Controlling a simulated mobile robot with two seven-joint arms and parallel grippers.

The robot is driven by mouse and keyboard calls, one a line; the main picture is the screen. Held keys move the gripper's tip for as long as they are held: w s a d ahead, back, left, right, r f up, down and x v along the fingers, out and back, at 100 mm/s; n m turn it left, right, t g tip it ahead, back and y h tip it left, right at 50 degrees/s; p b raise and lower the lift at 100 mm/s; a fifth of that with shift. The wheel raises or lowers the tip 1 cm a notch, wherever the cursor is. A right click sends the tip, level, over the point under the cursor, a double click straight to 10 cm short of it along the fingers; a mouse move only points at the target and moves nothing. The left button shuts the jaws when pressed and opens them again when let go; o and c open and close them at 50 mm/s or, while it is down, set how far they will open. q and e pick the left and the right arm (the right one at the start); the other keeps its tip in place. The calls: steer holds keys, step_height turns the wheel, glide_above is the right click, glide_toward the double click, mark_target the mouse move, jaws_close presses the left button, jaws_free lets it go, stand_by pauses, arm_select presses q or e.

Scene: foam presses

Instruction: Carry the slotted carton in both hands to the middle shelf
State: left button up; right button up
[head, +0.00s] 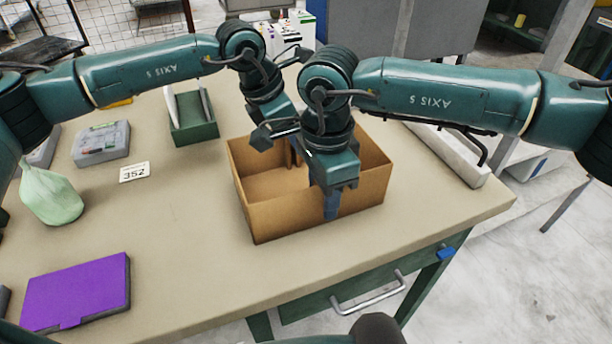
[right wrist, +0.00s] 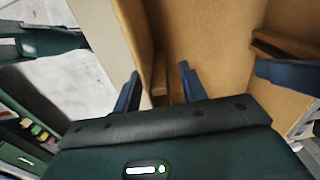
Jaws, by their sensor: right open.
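The open brown carton (head: 262,212) stands upright on the beige table near its front edge; it also fills much of the right wrist view (right wrist: 215,40). My right gripper (head: 333,200) points down at the carton's front wall, with one blue finger outside it. In the right wrist view, my right gripper's two fingers (right wrist: 160,88) are apart, with a carton wall between them. My left gripper (head: 268,135) is over the carton's back left part, partly hidden by my right arm, so its opening is unclear. I cannot make out a middle shelf.
A green tray (head: 195,128), a grey box (head: 101,143), a card marked 352 (head: 134,172), a green bag (head: 50,193) and a purple box (head: 76,292) lie left of the carton. A long pale bar (head: 447,157) lies at the right. A green shelf unit (head: 515,30) stands behind.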

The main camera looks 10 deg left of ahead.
arm_select(q)
steer(key=shift+x, duration=0.75)
arm_select(e)
steer(key=shift+f, duration=0.75)
arm_select(q)
jaws_close()
arm_select(e)
jaws_close()
